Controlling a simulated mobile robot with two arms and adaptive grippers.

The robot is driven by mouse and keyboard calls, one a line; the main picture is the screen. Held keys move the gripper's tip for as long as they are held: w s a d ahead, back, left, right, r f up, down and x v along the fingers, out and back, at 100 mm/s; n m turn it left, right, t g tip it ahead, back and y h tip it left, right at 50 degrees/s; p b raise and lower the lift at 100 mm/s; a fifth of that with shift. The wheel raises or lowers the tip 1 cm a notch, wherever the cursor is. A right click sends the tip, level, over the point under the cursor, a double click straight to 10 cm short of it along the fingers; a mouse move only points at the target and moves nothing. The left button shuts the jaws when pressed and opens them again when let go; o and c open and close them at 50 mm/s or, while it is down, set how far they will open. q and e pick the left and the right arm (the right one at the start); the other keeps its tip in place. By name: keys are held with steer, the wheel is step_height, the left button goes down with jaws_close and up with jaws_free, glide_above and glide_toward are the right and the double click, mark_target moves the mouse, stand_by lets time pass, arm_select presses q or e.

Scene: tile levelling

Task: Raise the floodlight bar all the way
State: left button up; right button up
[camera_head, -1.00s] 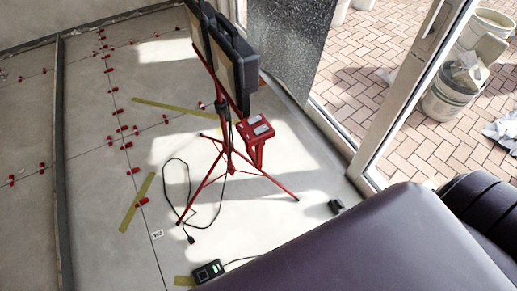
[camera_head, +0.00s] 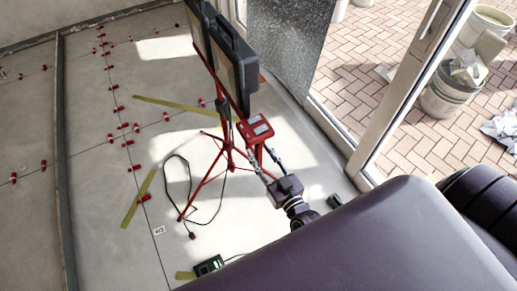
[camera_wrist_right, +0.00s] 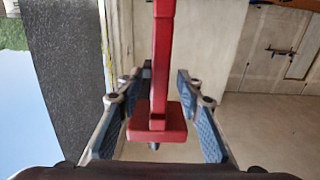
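The floodlight bar's dark lamp panels (camera_head: 236,62) sit at the top of a red tripod stand (camera_head: 231,143), which stands upright on the floor in the head view. A red box (camera_head: 256,128) is on the stand's right side below the lamps. My right gripper (camera_head: 262,158) is just below this box, with its fingers pointing up at the stand. In the right wrist view, a red post ending in a wider red block (camera_wrist_right: 157,125) lies between the open fingers of my right gripper (camera_wrist_right: 158,100). Gaps show beside the post; contact at the block is unclear. My left gripper is out of view.
A black cable (camera_head: 187,202) loops on the floor left of the stand's legs. Red tile clips (camera_head: 125,126) dot the left floor. A glass door frame (camera_head: 397,95) stands at the right.

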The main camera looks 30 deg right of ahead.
steer(key=shift+w, duration=0.85)
jaws_close()
